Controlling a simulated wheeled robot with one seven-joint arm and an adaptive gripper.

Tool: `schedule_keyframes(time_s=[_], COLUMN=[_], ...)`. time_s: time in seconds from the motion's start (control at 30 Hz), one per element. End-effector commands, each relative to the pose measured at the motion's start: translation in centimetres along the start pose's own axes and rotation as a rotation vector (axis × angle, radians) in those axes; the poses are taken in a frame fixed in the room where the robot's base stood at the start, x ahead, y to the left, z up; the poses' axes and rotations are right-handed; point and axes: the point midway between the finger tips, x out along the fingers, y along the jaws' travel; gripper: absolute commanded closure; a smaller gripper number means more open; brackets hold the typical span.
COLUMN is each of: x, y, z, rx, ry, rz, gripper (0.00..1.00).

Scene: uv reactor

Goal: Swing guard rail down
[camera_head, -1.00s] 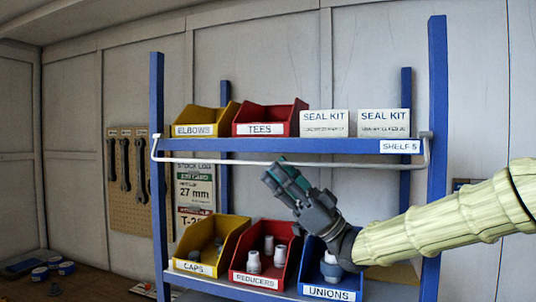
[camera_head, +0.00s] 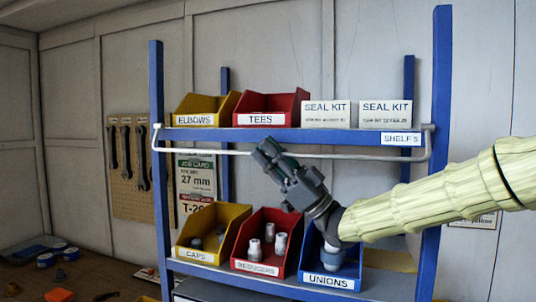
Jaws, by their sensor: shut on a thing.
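The guard rail (camera_head: 376,157) is a thin white bar across the front of the blue upper shelf (camera_head: 290,135). Its bent ends meet the shelf's two front posts near the shelf edge, and the bar hangs a little below that edge. My gripper (camera_head: 266,151) comes from the right, in front of the rail, with its fingertips at the bar left of its middle. The fingers are shut on the rail and hide a short piece of it.
Yellow and red bins (camera_head: 270,108) and two white seal kit boxes (camera_head: 385,113) stand on the upper shelf. Bins of caps, reducers and unions (camera_head: 327,281) stand on the lower shelf, below my arm. A pegboard with wrenches (camera_head: 128,165) hangs at left.

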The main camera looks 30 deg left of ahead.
Motion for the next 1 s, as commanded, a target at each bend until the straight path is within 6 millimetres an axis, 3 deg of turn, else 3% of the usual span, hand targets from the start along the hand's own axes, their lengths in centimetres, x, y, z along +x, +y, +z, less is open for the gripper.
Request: schedule_keyframes(time_s=[0.67, 1.0], x=[-0.1, 0.3], y=[-0.3, -1.1], z=[0.1, -0.2], rx=[0.024, 0.122], ry=[-0.003, -0.003], rz=[0.02, 0.117], gripper=[1.0, 1.0])
